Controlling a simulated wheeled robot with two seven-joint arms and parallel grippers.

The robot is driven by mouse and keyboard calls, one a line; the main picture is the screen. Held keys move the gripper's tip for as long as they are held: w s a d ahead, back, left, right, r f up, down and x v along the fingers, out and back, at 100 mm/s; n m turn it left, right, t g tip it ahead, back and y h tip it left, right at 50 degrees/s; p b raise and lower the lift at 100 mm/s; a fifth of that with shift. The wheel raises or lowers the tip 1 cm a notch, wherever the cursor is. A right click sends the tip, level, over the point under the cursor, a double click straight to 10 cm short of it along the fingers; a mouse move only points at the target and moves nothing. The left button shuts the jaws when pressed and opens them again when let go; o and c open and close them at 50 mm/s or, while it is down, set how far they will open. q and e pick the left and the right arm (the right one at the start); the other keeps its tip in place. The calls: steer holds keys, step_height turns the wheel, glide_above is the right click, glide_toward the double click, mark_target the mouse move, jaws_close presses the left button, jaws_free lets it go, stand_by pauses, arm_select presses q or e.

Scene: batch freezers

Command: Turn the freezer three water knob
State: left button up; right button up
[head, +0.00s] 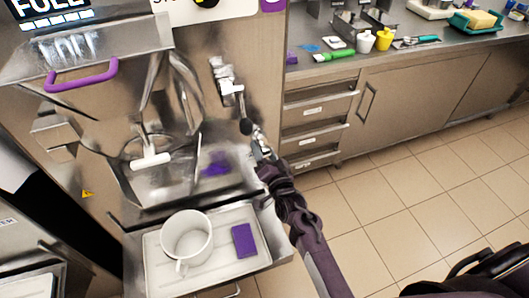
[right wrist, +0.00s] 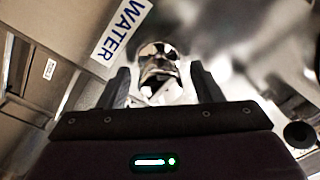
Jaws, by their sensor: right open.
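The freezer front (head: 255,50) stands at the left of the head view. A chrome water tap (head: 226,82) is fixed on it, with a thin spout hanging down to a dark end (head: 246,127). In the right wrist view a shiny metal fitting (right wrist: 158,68) sits between and beyond my fingers, beside a WATER label (right wrist: 122,32). I cannot tell which part of it turns. My right gripper (head: 262,148) is just below the tap in the head view. Its fingers (right wrist: 164,88) are apart, with no clear contact visible. My left gripper is not in view.
A pulled-out tray (head: 262,247) below holds a white mug (head: 187,238) and a purple sponge (head: 244,240). A purple handle (head: 82,78) is on the freezer's hopper. A counter (head: 400,58) with utensils and drawers stands right.

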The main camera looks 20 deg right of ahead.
steer(key=s, duration=0.7)
steer(key=shift+s+d+f+b, duration=0.2)
steer(key=shift+s+b, duration=0.15)
steer(key=shift+b, duration=0.1)
steer(key=s+d+r+n+g, duration=0.2)
steer(key=s+n+g, duration=0.9)
steer(key=s+g, duration=0.65)
steer(key=s+f+t, duration=0.1)
steer(key=s+f, duration=0.1)
steer(key=f, duration=1.2)
steer(key=s+f, duration=0.2)
steer(key=f, duration=1.2)
steer(key=s+d+f+h, duration=0.1)
steer(key=s+d+f, duration=0.2)
steer(key=s+f, duration=1.6)
steer(key=shift+s+f+g, duration=0.15)
steer(key=shift+s+g, duration=0.3)
steer(key=shift+s, duration=0.25)
